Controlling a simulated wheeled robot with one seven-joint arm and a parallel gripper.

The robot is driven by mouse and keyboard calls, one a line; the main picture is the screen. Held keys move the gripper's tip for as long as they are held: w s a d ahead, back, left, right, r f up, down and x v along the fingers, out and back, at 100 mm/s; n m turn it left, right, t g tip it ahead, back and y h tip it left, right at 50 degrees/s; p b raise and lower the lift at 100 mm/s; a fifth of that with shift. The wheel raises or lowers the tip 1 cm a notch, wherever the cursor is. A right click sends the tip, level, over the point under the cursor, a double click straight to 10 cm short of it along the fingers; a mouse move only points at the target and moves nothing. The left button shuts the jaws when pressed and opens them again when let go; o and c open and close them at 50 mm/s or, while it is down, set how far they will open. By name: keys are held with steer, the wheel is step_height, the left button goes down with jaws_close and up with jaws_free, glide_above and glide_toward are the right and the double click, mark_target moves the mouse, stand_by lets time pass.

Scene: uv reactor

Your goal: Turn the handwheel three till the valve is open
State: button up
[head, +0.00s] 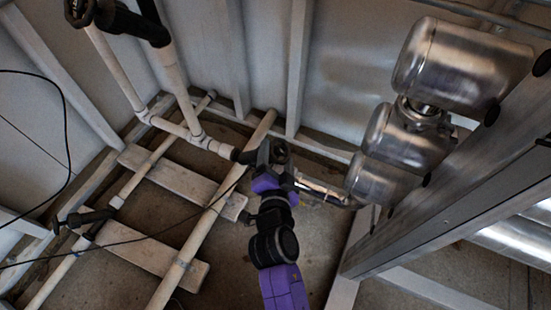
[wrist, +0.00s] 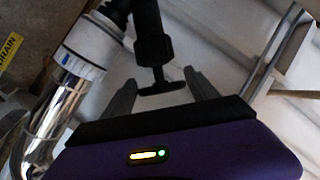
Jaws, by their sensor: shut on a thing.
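In the wrist view, a black handwheel (wrist: 163,88) shows nearly edge-on at the end of a black valve stem and body (wrist: 151,40). My gripper (wrist: 161,80) is shut on this handwheel, with one grey finger on each side of its rim. In the head view, my gripper (head: 272,154) is at the dark valve (head: 242,156) where the white pipe meets the steel pipe. The handwheel is mostly hidden there by my gripper. No number on it can be read, and I cannot tell how far the valve is open.
A steel pipe (head: 325,191) runs right to stacked steel vessels (head: 462,65). Another black handwheel (head: 80,11) is at upper left, and another black valve (head: 85,217) at lower left. A metal beam (head: 450,205) crosses the right. A yellow drain label (wrist: 10,50) is at left.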

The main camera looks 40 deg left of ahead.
steer(key=shift+w+d+f+n+y+p, duration=0.15)
steer(key=shift+n+y+p, duration=0.2)
steer(key=shift+n+y, duration=0.35)
steer(key=p, duration=0.1)
steer(key=n+y+p, duration=0.1)
steer(key=p, duration=0.1)
steer(key=shift+r+g+y, duration=0.25)
steer(key=shift+g+y, duration=0.05)
steer(key=n+y+p, duration=0.2)
steer(key=p, duration=0.1)
steer(key=shift+w+d+f+g+p, duration=0.1)
steer(key=shift+w+f+g+p, duration=0.05)
steer(key=shift+g+p, duration=0.15)
steer(key=n+y, duration=0.1)
steer(key=f+n+g+y+b, duration=0.1)
steer(key=shift+w+n, duration=0.1)
steer(key=shift+n, duration=0.3)
steer(key=shift+w+d+f+n+g+y+b, duration=0.1)
steer(key=shift+n+g+y+b, duration=0.65)
steer(key=shift+n+g+y, duration=0.05)
steer(key=shift+n+g+y+b, duration=0.6)
steer(key=shift+n+g+b, duration=0.3)
steer(key=shift+n, duration=0.1)
steer(key=shift+d, duration=0.1)
